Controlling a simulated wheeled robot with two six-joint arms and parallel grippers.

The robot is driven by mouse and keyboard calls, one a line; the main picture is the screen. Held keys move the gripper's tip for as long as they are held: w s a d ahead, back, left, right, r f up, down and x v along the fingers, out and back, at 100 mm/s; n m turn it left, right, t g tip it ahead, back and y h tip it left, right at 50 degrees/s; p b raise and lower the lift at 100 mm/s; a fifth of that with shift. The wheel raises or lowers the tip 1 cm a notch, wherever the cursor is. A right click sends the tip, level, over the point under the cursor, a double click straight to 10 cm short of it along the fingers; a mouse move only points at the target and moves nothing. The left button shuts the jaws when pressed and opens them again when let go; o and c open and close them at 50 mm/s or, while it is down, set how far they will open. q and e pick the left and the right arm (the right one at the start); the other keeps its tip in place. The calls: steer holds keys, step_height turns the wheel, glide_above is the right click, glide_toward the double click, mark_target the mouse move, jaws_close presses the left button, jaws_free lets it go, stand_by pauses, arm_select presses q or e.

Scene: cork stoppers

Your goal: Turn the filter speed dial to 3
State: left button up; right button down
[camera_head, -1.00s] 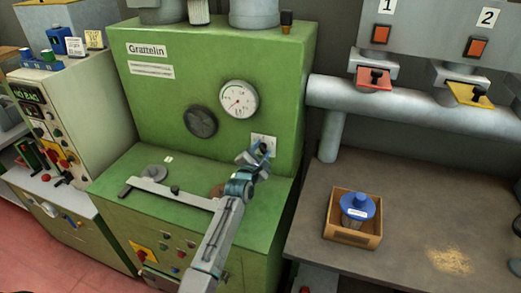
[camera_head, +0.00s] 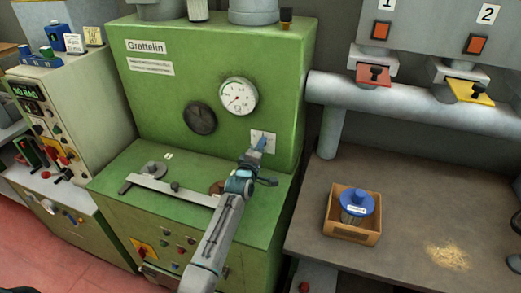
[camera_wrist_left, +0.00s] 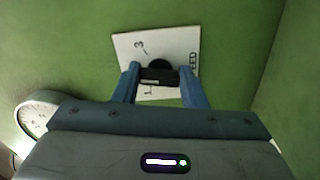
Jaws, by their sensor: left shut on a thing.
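The filter speed dial (camera_wrist_left: 160,70) is a small black knob on a white plate (camera_wrist_left: 128,44) on the green machine's front. The plate reads "3", a partly hidden "1" and letters ending in "EED", and looks tilted in the left wrist view. In the head view the plate (camera_head: 272,136) is below the round gauge, and the dial is hidden by my gripper. My left gripper (camera_head: 262,143) is shut on the dial; its blue fingers (camera_wrist_left: 160,88) sit on either side of it. I cannot tell which number the dial points to. My right gripper is not in view.
The white gauge (camera_head: 238,97) and a dark round disc (camera_head: 200,118) are above left of the dial. A metal bar (camera_head: 165,188) lies on the green ledge. A wooden box (camera_head: 352,232) with a blue-lidded jar stands on the right bench. A grey pipe (camera_head: 420,108) runs right.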

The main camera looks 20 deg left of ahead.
arm_select(q)
steer(key=shift+a+f+m+b, duration=0.15)
steer(key=shift+m+b, duration=0.65)
steer(key=shift+m, duration=1.65)
steer(key=shift+d+f+m+b, duration=0.1)
steer(key=shift+m+b, duration=0.65)
steer(key=shift+m, duration=1.7)
steer(key=o, duration=1)
steer(key=s+b, duration=0.2)
steer(key=s, duration=0.9)
steer(key=shift+a, duration=0.2)
